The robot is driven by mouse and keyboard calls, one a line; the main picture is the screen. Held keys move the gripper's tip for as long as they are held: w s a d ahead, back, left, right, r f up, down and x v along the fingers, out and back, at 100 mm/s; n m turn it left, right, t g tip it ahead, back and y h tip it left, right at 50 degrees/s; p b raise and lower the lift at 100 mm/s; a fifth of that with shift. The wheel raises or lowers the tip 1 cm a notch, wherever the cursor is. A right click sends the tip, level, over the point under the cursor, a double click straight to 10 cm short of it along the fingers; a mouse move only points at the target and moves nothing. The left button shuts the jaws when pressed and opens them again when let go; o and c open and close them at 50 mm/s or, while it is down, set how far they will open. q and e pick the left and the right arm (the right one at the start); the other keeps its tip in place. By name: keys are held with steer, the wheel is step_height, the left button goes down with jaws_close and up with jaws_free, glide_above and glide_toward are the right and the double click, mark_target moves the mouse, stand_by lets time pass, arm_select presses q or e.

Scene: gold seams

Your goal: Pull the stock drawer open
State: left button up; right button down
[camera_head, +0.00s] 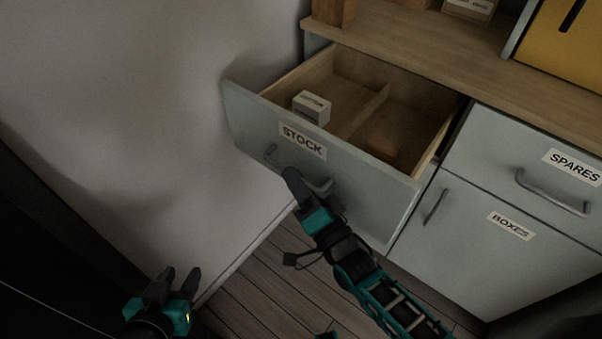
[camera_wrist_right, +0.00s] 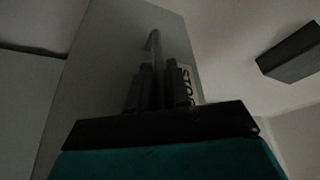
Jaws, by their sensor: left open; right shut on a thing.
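The stock drawer (camera_head: 250,122) stands pulled out of the cabinet, its inside showing, with a "STOCK" label on its grey front. Its bar handle (camera_head: 270,152) runs across the front below the label. My right gripper (camera_head: 303,183) is at the handle, shut on it; its fingers hide part of the bar. In the right wrist view the two fingers lie either side of the handle (camera_wrist_right: 154,42), against the grey drawer front (camera_wrist_right: 105,65). My left gripper (camera_head: 180,281) is open and empty at the lower left, away from the drawer.
Inside the drawer are a small white box (camera_head: 311,107), a divider and a brown block (camera_head: 383,145). The closed spares drawer (camera_head: 485,150) and boxes door (camera_head: 470,235) are to the right. A wooden counter (camera_head: 420,50) lies above. A pale wall (camera_head: 130,120) is at left.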

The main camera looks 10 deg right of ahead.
steer(key=c, duration=1.2)
jaws_free()
steer(key=shift+o, duration=0.2)
steer(key=v, duration=1.3)
steer(key=shift+s+f, duration=0.1)
